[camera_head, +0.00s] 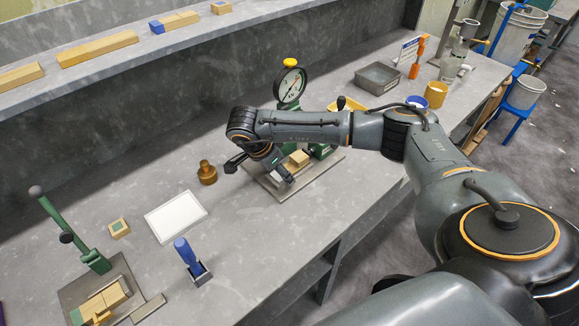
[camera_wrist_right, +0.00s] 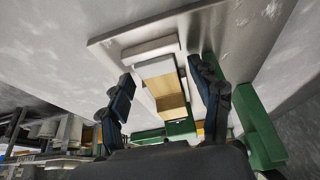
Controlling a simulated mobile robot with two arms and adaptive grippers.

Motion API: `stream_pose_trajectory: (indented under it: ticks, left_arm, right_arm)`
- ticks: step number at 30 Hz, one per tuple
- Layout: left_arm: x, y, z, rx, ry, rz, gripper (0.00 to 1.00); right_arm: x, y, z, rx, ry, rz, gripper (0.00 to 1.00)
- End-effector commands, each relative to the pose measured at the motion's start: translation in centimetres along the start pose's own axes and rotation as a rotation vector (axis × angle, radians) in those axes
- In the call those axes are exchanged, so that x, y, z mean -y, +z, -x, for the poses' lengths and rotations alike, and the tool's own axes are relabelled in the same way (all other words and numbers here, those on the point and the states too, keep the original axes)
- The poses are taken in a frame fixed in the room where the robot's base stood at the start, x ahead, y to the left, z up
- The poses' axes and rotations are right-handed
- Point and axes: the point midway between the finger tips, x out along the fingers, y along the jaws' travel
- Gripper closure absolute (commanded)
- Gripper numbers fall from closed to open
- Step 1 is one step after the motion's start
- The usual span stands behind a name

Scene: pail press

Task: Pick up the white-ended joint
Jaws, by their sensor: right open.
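The white-ended joint (camera_wrist_right: 168,97) is a pale wooden block with a white end. In the right wrist view it lies on a grey base plate, beside green press parts. In the head view a wooden block (camera_head: 299,158) shows on the base plate of the press with the dial, partly behind my arm; its white end cannot be made out there. My right gripper (camera_head: 262,172) is over this plate, open. In the wrist view its fingers (camera_wrist_right: 162,76) stand on either side of the joint, with gaps visible and nothing gripped. My left gripper is not in view.
The dial press (camera_head: 290,84) stands behind my right gripper. A brown knob-like piece (camera_head: 207,172), a white panel (camera_head: 176,217) and a blue-handled tool (camera_head: 188,255) lie to the left. A green lever press (camera_head: 95,258) holds wooden pieces at the front left.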

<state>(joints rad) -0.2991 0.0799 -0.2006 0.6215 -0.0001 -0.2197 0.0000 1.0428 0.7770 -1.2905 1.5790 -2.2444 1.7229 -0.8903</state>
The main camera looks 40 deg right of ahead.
Motion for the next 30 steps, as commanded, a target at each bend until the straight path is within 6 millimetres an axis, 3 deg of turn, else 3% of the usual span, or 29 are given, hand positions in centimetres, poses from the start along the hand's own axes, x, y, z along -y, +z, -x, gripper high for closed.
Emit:
stream_pose_trajectory:
  ticks: [2,10,22,28,30]
  left_arm:
    - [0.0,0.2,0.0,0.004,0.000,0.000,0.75]
    - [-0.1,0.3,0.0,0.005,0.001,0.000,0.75]
    - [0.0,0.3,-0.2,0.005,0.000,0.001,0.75]
    - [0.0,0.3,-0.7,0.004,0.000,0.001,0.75]
    - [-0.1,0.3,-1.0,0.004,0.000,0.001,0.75]
  right_arm:
    - [0.0,0.0,0.0,0.000,0.000,0.000,0.40]
    - [0.0,0.0,0.0,0.000,0.000,0.000,0.95]
    - [0.0,-0.2,0.6,-0.001,-0.001,-0.001,0.95]
    - [0.1,-1.1,2.8,0.000,-0.004,-0.001,0.95]
    - [-0.7,-1.5,3.6,0.000,-0.003,0.000,0.95]
